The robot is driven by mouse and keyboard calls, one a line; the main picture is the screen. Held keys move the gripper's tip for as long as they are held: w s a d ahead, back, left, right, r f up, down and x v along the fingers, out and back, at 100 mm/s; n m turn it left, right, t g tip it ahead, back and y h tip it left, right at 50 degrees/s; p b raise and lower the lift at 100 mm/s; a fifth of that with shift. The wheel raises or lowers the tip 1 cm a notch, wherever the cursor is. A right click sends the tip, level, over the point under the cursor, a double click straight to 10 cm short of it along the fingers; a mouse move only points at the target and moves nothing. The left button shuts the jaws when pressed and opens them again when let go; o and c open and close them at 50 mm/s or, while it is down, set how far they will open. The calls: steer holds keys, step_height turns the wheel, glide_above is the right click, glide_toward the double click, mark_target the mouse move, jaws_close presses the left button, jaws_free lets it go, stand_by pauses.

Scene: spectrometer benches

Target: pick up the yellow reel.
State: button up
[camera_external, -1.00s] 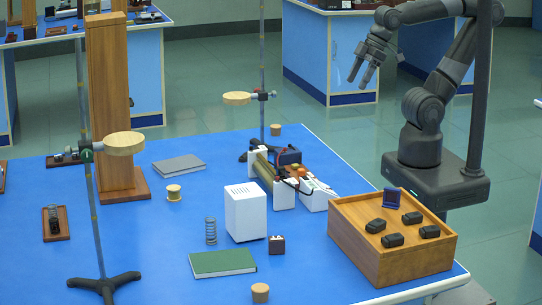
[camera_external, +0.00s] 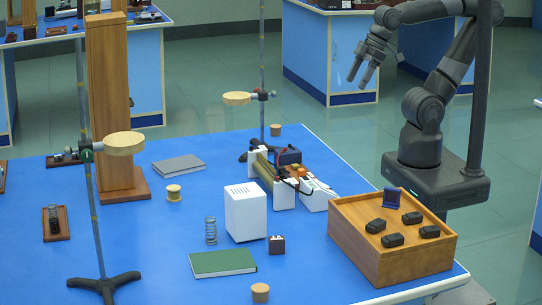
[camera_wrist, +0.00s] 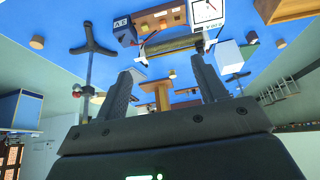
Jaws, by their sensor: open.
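The yellow reel (camera_external: 174,193) is a small spool with pale flanges. It stands upright on the blue bench, in front of the wooden tower's foot and below the grey book in the external view. In the wrist view a small yellowish thing (camera_wrist: 172,74) shows between my fingers in the distance; it looks like the reel, but is too small to be sure. My gripper (camera_external: 360,80) is open and empty, high up beyond the bench's far right side, well away from the reel. Its two spread fingers also show in the wrist view (camera_wrist: 165,65).
The tall wooden tower (camera_external: 109,100) stands behind the reel. A grey book (camera_external: 179,164), a white box (camera_external: 245,212), a spring (camera_external: 211,231) and two clamp stands are around it. Wired apparatus (camera_external: 285,178) and a wooden box (camera_external: 362,251) lie between my base and the reel.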

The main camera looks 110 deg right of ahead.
steer(key=w+r, duration=0.3)
steer(key=w, duration=1.1)
steer(key=m+g+h, duration=0.1)
steer(key=m, duration=0.2)
glide_above(174, 187)
steer(key=s+a, duration=0.1)
steer(key=s, duration=0.4)
step_height(174, 187, down, 22)
steer(key=x, duration=0.6)
steer(key=shift+a, duration=0.1)
steer(key=shift+w+r+x, duration=0.1)
steer(key=shift+w+x, duration=0.05)
steer(key=shift+x, duration=0.7)
steer(key=shift+w+r+x, duration=0.1)
steer(key=shift+w+x, duration=0.1)
steer(key=shift+x, duration=0.65)
steer(key=shift+w+x, duration=0.15)
steer(key=shift+x, duration=0.65)
steer(key=shift+c, duration=0.6)
steer(key=c, duration=0.9)
